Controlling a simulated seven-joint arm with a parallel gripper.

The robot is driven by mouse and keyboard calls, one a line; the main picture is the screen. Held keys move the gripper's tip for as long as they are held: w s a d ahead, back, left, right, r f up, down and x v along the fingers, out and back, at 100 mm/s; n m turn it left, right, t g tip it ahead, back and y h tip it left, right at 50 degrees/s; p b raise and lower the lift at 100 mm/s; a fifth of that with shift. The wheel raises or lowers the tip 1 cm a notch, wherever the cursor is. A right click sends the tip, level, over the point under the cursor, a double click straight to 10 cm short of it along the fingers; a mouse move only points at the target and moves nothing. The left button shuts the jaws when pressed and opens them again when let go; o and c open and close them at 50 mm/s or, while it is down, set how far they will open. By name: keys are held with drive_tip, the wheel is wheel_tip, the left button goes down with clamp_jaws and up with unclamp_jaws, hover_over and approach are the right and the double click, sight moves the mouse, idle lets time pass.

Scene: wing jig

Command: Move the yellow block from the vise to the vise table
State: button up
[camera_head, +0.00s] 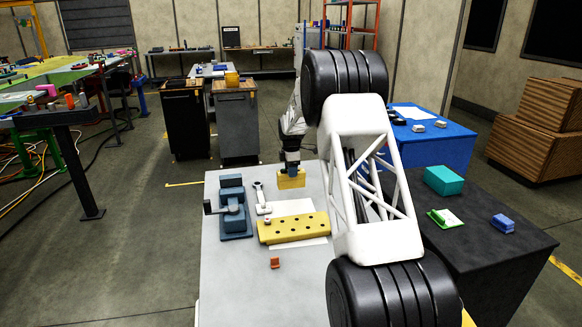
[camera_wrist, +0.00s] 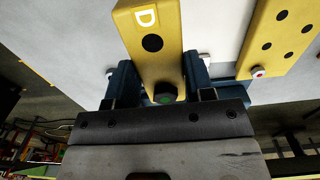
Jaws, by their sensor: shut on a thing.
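The yellow block (camera_head: 291,181) is at the far end of the light grey vise table (camera_head: 222,272). In the wrist view the yellow block (camera_wrist: 150,30) shows a white letter D and a dark round hole. My gripper (camera_head: 290,166) is shut on it, with one blue finger on each side in the wrist view (camera_wrist: 162,82). I cannot tell whether the block touches the tabletop. The blue-grey vise (camera_head: 234,208) stands at the left of the table, apart from the block, with no block seen in its jaws.
A yellow plate with holes (camera_head: 293,229) lies on white paper mid-table, beside a light grey wrench-like tool (camera_head: 262,199). A dark table (camera_head: 500,262) at right holds a teal box (camera_head: 444,180). The table's near left is clear.

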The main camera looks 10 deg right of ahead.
sight(291, 182)
drive_tip(key=shift+f, duration=2.65)
drive_tip(key=shift+f, duration=0.5)
drive_tip(key=o, duration=1.2)
drive_tip(key=shift+f, duration=0.1)
drive_tip(key=shift+r, duration=3.95)
drive_tip(key=shift+r, duration=0.1)
